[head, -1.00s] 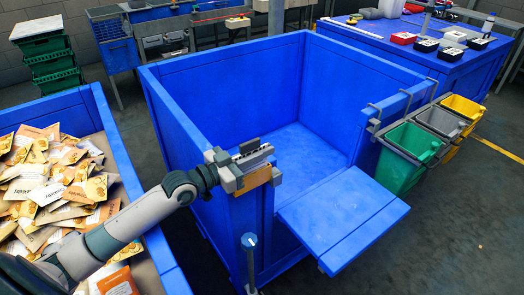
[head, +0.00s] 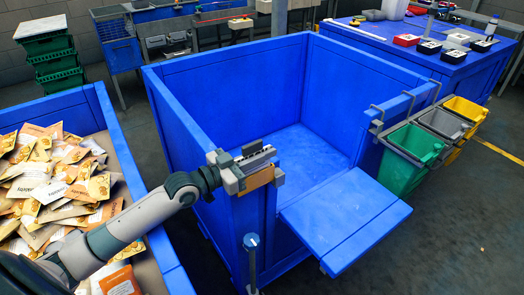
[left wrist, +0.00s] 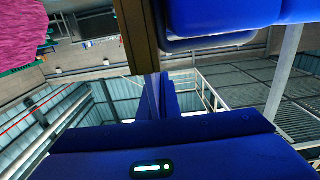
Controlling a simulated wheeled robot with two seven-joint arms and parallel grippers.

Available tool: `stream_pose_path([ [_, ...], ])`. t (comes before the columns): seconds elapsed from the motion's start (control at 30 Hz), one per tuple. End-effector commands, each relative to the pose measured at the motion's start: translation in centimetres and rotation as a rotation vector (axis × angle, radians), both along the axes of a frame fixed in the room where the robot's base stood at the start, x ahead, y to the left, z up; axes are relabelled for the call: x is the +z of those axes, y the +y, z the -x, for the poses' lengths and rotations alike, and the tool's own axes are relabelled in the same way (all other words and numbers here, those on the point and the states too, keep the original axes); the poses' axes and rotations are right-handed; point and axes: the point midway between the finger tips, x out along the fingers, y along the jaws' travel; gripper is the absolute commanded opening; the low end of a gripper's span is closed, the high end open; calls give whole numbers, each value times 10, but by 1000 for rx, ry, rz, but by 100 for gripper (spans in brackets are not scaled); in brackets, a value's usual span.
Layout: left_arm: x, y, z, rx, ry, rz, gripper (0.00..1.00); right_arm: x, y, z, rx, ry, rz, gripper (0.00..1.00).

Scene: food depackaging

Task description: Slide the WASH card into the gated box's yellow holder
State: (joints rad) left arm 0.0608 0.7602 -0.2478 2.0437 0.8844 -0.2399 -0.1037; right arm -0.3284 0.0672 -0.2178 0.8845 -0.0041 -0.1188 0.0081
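The blue gated box (head: 232,88) stands in the middle of the head view, its gate flap (head: 345,222) folded outward at the front right. My left gripper (head: 256,174) is at the top of the box's front corner post. A brown-orange flat piece (head: 258,181) shows between its grey fingers; I cannot tell whether it is the card, the holder, or whether it is gripped. No WASH lettering is readable. In the left wrist view a brown strip (left wrist: 136,35) hangs at the top centre, with blue panels around it. My right gripper is not in view.
A blue bin (head: 104,106) of packets stands at the left. Green, grey and yellow small bins (head: 408,160) hang on the box's right side. A grey post (head: 251,262) stands before the front corner. A blue table (head: 440,66) with trays is behind right. The floor at lower right is clear.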

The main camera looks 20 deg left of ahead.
Motion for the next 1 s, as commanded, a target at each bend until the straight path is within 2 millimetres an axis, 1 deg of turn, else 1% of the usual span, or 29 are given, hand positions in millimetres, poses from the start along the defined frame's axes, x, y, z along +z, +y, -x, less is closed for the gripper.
stream_pose_path([
  [0.03,-7,1,0,1,3,-3,0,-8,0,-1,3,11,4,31],
  [0.6,18,0,0,0,-3,1,0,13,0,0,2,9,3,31],
  [1.0,20,0,0,0,-4,1,0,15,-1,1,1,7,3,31],
])
